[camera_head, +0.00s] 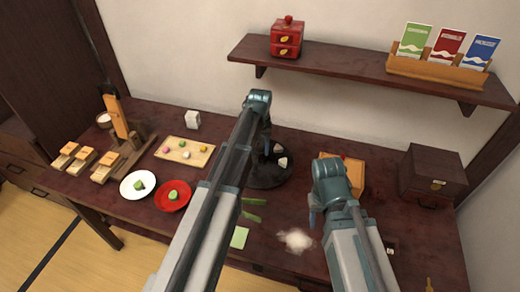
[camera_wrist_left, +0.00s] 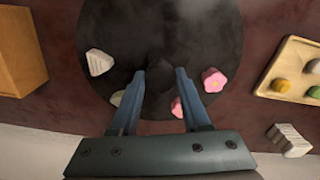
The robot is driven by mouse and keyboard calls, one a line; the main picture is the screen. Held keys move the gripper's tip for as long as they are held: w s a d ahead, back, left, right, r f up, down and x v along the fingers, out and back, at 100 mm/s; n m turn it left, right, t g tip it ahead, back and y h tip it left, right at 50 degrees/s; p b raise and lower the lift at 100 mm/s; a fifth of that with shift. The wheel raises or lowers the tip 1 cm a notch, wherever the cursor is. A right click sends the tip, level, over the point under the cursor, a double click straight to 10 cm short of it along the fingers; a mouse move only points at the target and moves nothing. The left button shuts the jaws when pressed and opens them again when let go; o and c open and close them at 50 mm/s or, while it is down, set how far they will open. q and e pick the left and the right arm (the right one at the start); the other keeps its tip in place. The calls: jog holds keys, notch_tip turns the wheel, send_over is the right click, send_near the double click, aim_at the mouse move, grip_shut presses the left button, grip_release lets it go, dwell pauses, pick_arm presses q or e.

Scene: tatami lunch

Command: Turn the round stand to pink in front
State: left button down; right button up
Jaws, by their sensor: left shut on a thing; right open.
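The round stand (camera_head: 268,180) is a dark disc on the table, partly hidden by my left arm; it also fills the upper middle of the left wrist view (camera_wrist_left: 205,30). Two pink flower-shaped pieces (camera_wrist_left: 213,80) lie on its right side in that view, towards the wall. White triangular pieces (camera_wrist_left: 100,62) lie on its left side there and show in the head view (camera_head: 282,162). My left gripper (camera_wrist_left: 163,80) is shut on a dark central part of the stand, hard to make out. My right gripper (camera_head: 312,217) hangs above the table, open and apart from the stand.
A wooden tray of sweets (camera_head: 163,153), a white plate (camera_head: 125,190) and a red plate (camera_head: 163,203) stand left of the stand. A wooden box (camera_head: 352,172) and a dark chest (camera_head: 432,172) stand right. White powder (camera_head: 295,240) lies in front. A wall shelf (camera_head: 350,66) hangs above.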

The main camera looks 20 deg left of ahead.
pick_arm(q)
jog(key=shift+n, duration=0.5)
dwell(0.3)
jog(key=shift+n, duration=11.5)
jog(key=shift+c, duration=1.8)
grip_release()
